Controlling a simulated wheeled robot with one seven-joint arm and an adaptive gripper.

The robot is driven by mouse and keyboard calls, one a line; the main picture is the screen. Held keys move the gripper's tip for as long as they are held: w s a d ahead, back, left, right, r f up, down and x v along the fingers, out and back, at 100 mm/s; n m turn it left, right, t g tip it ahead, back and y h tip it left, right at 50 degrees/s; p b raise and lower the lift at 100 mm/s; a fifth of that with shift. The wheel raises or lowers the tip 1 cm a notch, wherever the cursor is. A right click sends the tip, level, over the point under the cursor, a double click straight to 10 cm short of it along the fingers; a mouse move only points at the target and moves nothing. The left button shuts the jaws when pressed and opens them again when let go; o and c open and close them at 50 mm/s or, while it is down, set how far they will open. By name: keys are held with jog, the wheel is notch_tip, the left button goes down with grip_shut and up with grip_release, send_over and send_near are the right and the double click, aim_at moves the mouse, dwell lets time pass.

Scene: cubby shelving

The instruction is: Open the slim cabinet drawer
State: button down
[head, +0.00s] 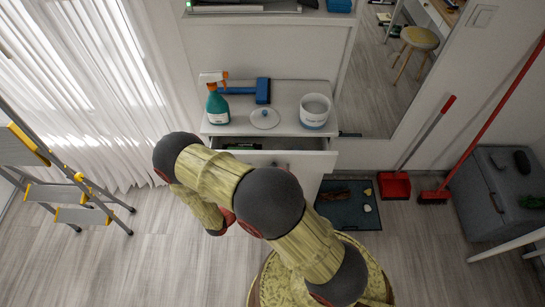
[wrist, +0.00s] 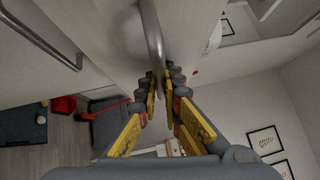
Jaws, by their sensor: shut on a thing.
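The slim white cabinet (head: 222,130) stands against the wall in the head view. Its top drawer (head: 315,162) is partly open, and a dark strip of its inside shows behind the front panel. My arm covers part of that front. In the wrist view a curved metal handle (wrist: 152,30) runs down between the fingers of my gripper (wrist: 162,92). The yellow-padded fingers are shut on this handle. In the head view the gripper is hidden behind my arm.
On the cabinet top are a spray bottle (head: 217,104), a blue tool (head: 262,91), a lid (head: 264,118) and a white tub (head: 314,110). A stepladder (head: 60,190) stands left. A dark tray (head: 348,207), red dustpan (head: 394,185) and grey box (head: 495,190) are right.

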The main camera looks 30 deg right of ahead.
jog(key=s+a+p, duration=0.2)
jog(key=s+a, duration=0.4)
jog(key=s, duration=0.3)
jog(key=shift+f, duration=0.1)
jog(key=c, duration=2)
grip_release()
jog(key=shift+w, duration=0.1)
jog(key=shift+o, duration=0.2)
jog(key=shift+a, duration=0.1)
jog(key=v, duration=1.2)
